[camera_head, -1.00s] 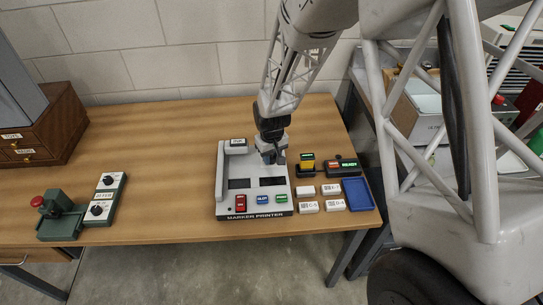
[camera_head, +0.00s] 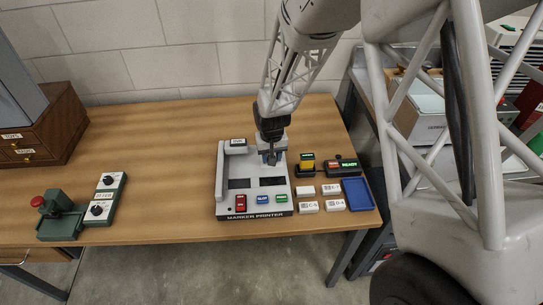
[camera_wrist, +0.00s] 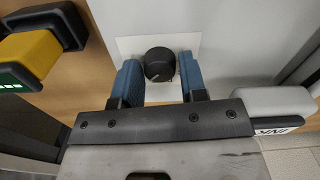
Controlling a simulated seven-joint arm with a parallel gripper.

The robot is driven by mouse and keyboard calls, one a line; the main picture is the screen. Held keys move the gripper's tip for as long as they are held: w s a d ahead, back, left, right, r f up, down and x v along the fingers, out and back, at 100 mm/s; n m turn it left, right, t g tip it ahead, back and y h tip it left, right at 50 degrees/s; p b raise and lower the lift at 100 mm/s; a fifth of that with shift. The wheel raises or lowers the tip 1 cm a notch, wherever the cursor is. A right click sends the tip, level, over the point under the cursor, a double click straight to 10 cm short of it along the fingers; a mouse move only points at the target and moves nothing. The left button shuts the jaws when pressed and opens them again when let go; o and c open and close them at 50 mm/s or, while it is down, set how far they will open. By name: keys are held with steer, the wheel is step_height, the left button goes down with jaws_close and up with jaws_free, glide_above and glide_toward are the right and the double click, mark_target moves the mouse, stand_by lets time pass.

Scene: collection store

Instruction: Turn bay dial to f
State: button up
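A round black dial knob (camera_wrist: 158,65) with a pale pointer line sits on a white plate (camera_wrist: 128,45) in the wrist view. My gripper (camera_wrist: 160,78) has blue finger pads on either side of the knob, with a narrow gap at its right; contact at the left is unclear. In the head view my gripper (camera_head: 271,160) is over the back right of the grey marker printer (camera_head: 226,190) and hides this dial. The dial's letters are not readable.
The printer front carries a red switch (camera_head: 240,202), a blue button (camera_head: 263,200) and a green button (camera_head: 281,198). A yellow-topped block (camera_head: 307,160), white labelled blocks (camera_head: 308,207) and a blue tray (camera_head: 358,194) stand right. A two-knob panel (camera_head: 105,196) lies left.

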steer(key=o, duration=0.3)
steer(key=shift+r, duration=3.85)
steer(key=shift+s+r, duration=0.1)
